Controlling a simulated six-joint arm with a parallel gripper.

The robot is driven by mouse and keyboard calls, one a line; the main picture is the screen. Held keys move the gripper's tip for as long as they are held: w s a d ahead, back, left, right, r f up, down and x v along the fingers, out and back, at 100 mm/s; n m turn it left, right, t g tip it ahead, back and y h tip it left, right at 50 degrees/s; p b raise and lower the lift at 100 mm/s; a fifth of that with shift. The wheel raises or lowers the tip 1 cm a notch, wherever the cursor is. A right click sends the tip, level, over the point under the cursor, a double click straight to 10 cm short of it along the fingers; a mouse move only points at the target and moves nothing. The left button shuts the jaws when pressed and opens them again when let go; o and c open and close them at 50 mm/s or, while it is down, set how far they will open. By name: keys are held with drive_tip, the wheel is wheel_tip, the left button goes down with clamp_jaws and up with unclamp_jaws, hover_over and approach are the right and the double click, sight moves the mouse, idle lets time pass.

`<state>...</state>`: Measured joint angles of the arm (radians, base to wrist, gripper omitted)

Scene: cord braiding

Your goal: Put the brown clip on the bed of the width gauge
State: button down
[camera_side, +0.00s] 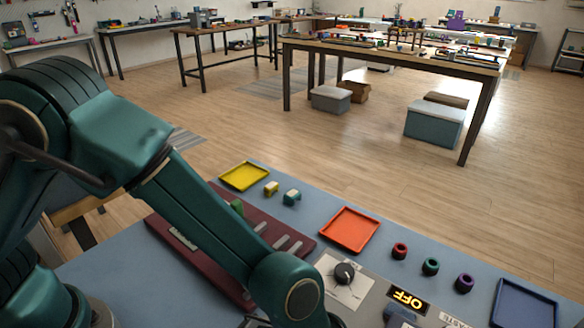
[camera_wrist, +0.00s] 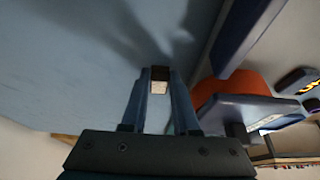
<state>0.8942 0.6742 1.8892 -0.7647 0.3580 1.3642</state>
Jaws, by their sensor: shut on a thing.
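In the camera_wrist view, my gripper (camera_wrist: 160,78) is shut on a small block, dark brown on top (camera_wrist: 160,72) with a pale face below. I take it for the brown clip. It sits between the fingertips over a plain blue surface, and I cannot tell its height. To the right stands a blue and orange device (camera_wrist: 232,86) with raised blue blocks, apart from the clip. It may be the width gauge, but its bed is not clear. In the camera_side view my arm hides the gripper and clip; a blue block (camera_side: 400,314) shows at the bottom edge.
A dial panel (camera_side: 344,274) and a display reading OFF (camera_side: 407,299) are at the front. A maroon slotted board (camera_side: 165,232) lies behind my arm. Yellow (camera_side: 244,176), orange (camera_side: 349,229) and dark blue (camera_side: 524,306) trays, small yellow and green clips, and several coloured rings line the bench.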

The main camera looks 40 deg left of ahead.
drive_tip(key=shift+f, duration=0.15)
drive_tip(key=c, duration=0.7)
unclamp_jaws()
